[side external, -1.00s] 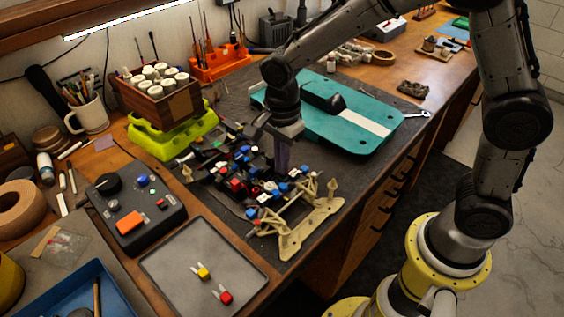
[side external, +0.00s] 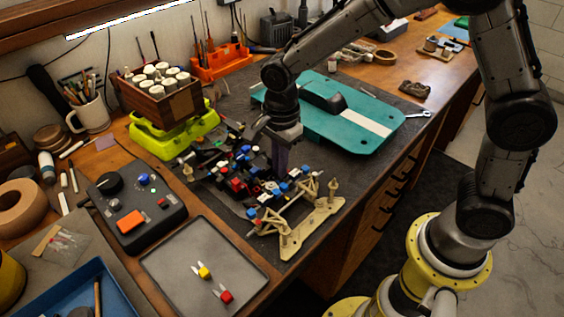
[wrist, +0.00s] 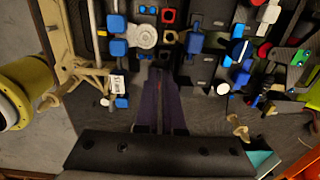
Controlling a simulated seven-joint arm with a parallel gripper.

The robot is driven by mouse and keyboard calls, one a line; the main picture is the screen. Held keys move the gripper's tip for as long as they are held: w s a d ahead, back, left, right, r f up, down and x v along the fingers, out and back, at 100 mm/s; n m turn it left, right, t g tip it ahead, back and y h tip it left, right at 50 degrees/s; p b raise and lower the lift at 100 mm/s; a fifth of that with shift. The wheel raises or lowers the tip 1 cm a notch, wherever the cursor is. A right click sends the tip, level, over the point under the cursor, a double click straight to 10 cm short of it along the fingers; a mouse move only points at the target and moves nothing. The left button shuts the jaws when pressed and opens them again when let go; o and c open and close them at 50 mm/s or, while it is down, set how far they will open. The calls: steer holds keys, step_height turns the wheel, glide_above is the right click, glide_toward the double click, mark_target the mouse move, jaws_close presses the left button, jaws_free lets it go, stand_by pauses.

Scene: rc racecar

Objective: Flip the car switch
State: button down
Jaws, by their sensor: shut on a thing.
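The open RC car chassis (side external: 240,186) lies on the dark mat, with red, blue and black parts and a cream front frame (side external: 295,228). In the wrist view the chassis (wrist: 205,70) fills the upper part. My gripper (side external: 279,168) points down at the chassis edge that faces the teal car body. Its two dark purple fingers (wrist: 166,82) are close together and shut on a small part of the car at their tips. The fingers hide that part, and I cannot make out the switch itself.
The teal car body (side external: 375,125) lies behind my gripper. A grey tray (side external: 180,278) with a yellow and a red connector, a black control box (side external: 145,225) and a lime-green stand (side external: 160,143) surround the chassis. Bare mat lies between chassis and car body.

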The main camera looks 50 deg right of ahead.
mark_target(288, 170)
steer(key=shift+s+d+f, duration=0.2)
steer(key=shift+d+f, duration=0.05)
steer(key=shift+d, duration=0.25)
steer(key=shift+s+d+f, duration=0.15)
steer(key=shift+d+f, duration=0.1)
steer(key=shift+d, duration=0.2)
step_height(288, 170, up, 15)
steer(key=shift+w+a, duration=0.25)
steer(key=shift+w, duration=0.15)
steer(key=shift+r, duration=0.1)
steer(key=shift+s+d, duration=0.25)
steer(key=shift+s, duration=0.05)
